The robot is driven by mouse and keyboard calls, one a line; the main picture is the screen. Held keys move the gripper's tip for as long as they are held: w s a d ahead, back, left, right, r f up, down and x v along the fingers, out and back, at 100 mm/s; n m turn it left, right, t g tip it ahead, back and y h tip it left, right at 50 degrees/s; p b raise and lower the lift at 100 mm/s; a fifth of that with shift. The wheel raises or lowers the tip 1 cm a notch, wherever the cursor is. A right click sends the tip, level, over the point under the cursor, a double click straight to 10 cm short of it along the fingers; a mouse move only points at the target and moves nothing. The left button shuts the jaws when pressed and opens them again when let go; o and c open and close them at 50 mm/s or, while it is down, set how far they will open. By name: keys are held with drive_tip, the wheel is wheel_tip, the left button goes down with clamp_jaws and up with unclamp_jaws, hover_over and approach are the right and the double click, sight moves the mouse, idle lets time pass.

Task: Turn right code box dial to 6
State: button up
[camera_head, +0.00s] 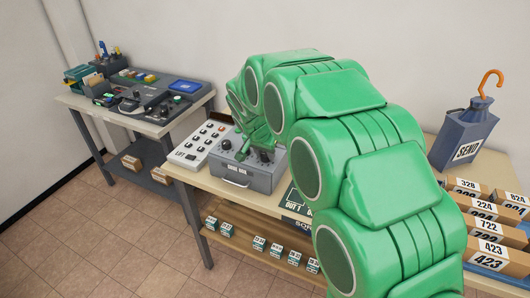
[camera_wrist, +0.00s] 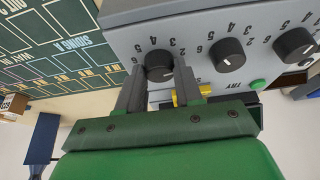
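The grey code box (camera_head: 236,176) sits on the wooden table in the head view, partly hidden by my green arm. In the wrist view its dial face (camera_wrist: 200,30) appears upside down, with three black dials in a row. The right code box dial (camera_wrist: 159,66) is leftmost there, beside the dark board; the middle dial (camera_wrist: 228,54) and left dial (camera_wrist: 295,45) are farther right. My gripper (camera_wrist: 160,72) has its two grey fingers apart, one on each side of the right dial, very close to it. Whether they press on it is unclear, and its exact setting is unreadable.
A green button (camera_wrist: 257,84) and a yellow part (camera_wrist: 190,94) lie close to my right finger. A white keypad panel (camera_head: 202,143) stands left of the box. The dark green board (camera_wrist: 50,45) lies beside it. A blue can marked SEND (camera_head: 464,137) and numbered parcels (camera_head: 485,228) stand right.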

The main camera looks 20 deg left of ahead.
drive_tip(key=c, duration=0.3)
drive_tip(key=shift+c, duration=0.2)
